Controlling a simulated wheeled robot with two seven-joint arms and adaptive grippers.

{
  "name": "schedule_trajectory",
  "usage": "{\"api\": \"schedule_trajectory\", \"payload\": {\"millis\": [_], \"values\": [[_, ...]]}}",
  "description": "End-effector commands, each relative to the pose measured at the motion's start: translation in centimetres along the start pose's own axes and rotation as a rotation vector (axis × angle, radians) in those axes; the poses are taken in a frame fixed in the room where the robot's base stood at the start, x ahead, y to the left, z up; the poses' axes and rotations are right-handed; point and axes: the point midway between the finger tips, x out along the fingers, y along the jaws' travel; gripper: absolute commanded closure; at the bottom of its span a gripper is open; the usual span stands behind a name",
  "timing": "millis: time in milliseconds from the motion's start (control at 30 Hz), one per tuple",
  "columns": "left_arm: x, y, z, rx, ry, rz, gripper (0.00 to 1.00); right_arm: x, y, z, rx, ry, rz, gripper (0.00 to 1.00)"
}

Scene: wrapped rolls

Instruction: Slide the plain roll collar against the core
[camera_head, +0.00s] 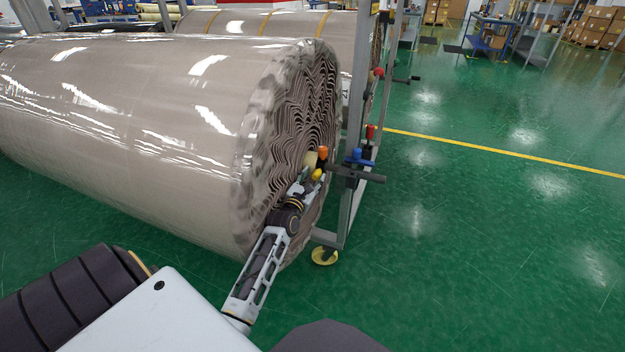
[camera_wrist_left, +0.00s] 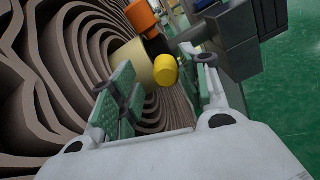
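The plain roll (camera_head: 130,100) is a large brown wrapped roll, its layered end face facing right. A cream core (camera_wrist_left: 133,66) sticks out of that face; it also shows in the head view (camera_head: 311,160). Beside the core are an orange knob (camera_wrist_left: 140,14) and a yellow knob (camera_wrist_left: 165,70). A dark grey fitting (camera_wrist_left: 238,42), apparently part of the collar, sits to their right. My left gripper (camera_wrist_left: 160,90) is open at the end face, its green-padded fingers apart with the yellow knob showing between them. Contact cannot be told. My right gripper is not in view.
A metal frame (camera_head: 352,110) on a yellow-wheeled caster (camera_head: 324,256) stands just right of the end face. A roll with orange straps (camera_head: 260,24) lies behind. Green floor (camera_head: 480,250) to the right is clear. Carts and boxes stand far back.

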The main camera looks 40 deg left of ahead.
Motion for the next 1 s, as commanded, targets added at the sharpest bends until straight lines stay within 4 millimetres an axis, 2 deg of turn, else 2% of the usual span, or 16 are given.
{"api": "schedule_trajectory", "payload": {"millis": [567, 1000], "values": [[-0.7, -0.1, 0.0, -0.002, -0.001, -0.001, 0.53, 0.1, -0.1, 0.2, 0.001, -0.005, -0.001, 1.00], [-4.3, -0.1, 0.0, -0.002, 0.000, 0.000, 0.53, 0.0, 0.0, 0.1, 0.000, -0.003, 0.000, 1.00]]}}
